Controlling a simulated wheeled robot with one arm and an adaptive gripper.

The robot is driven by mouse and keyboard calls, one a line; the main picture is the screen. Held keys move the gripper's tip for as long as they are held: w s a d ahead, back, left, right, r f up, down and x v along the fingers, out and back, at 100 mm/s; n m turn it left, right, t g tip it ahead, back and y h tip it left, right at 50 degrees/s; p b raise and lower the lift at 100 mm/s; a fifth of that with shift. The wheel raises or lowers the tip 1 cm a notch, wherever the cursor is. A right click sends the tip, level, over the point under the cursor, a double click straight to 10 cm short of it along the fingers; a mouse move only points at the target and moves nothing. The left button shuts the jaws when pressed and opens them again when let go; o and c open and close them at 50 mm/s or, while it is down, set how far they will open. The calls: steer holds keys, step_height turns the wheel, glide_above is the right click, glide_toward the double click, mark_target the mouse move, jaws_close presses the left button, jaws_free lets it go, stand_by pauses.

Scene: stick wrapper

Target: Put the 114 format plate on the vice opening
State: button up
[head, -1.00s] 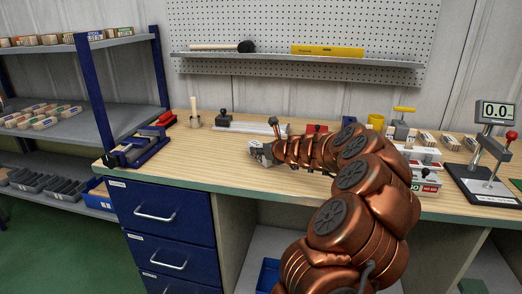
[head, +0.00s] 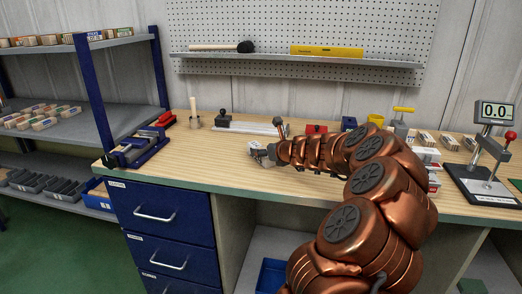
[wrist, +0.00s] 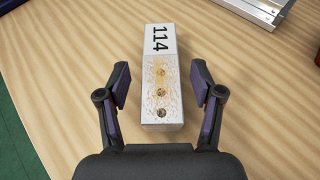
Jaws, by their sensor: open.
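The 114 format plate (wrist: 161,90) is a silver-white block with a "114" label at its far end and several dark holes. It lies on the wooden bench in the wrist view. My gripper (wrist: 161,76) is open, with one finger on each side of the plate and gaps showing between. In the head view my gripper (head: 263,153) is low over the bench and largely hides the plate. A blue and black device (head: 140,148) sits at the bench's left end. It may be the vice, but I cannot tell for sure.
A long metal rail (wrist: 258,8) lies beyond the plate to the right; it also shows in the head view (head: 245,128). A wooden peg stand (head: 194,115) is at the back left. A press with a display (head: 490,150) stands at the right. Bench between gripper and blue device is clear.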

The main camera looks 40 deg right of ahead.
steer(key=v, duration=0.8)
steer(key=shift+d, duration=0.1)
steer(key=shift+s+r, duration=0.25)
steer(key=shift+s, duration=0.4)
steer(key=shift+a, duration=0.25)
